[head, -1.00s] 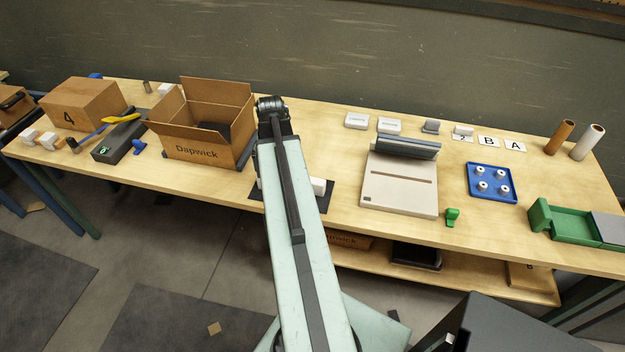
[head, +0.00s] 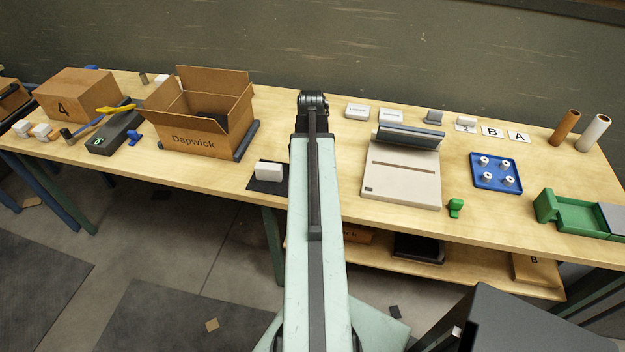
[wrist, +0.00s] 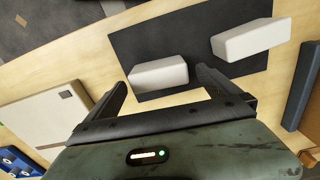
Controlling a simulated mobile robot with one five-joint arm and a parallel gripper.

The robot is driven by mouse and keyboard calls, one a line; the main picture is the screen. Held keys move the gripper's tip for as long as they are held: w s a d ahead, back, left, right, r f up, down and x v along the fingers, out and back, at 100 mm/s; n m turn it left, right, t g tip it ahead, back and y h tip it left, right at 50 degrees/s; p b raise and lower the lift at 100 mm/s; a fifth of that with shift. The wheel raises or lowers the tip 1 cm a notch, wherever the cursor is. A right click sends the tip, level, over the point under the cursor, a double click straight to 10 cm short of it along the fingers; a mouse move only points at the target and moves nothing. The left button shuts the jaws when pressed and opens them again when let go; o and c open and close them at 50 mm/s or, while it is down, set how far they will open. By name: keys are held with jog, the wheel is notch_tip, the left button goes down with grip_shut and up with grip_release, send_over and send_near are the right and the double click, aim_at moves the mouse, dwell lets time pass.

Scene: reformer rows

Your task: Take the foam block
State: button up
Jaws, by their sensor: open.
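Two white blocks, which look like foam blocks, lie on a dark mat (wrist: 165,40). In the wrist view one white block (wrist: 158,73) lies just beyond and between my fingertips; the other white block (wrist: 250,40) is to the right. My gripper (wrist: 160,80) is open and empty, its two fingers spread at either side of the nearer block. I cannot tell its height above the mat. In the head view one white block (head: 268,170) shows on the left part of the mat (head: 262,187); my arm hides the other block and the gripper.
A cardboard box marked Dapwick (head: 193,143) stands open left of the mat, with a dark bar (head: 247,141) beside it. A beige device (head: 402,178) stands to the right, with a small green piece (head: 455,207) and a blue tray (head: 496,172) beyond. The table's front edge is close to the mat.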

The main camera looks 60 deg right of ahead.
notch_tip(320, 180, down, 3)
jog(key=shift+f+b, duration=0.1)
jog(key=shift+b, duration=0.7)
jog(key=shift+r, duration=0.3)
jog(key=c, duration=1.3)
jog(key=shift+o, duration=0.2)
notch_tip(320, 180, up, 10)
jog(key=p, duration=1)
jog(key=shift+r+p, duration=0.15)
jog(key=shift+p, duration=0.2)
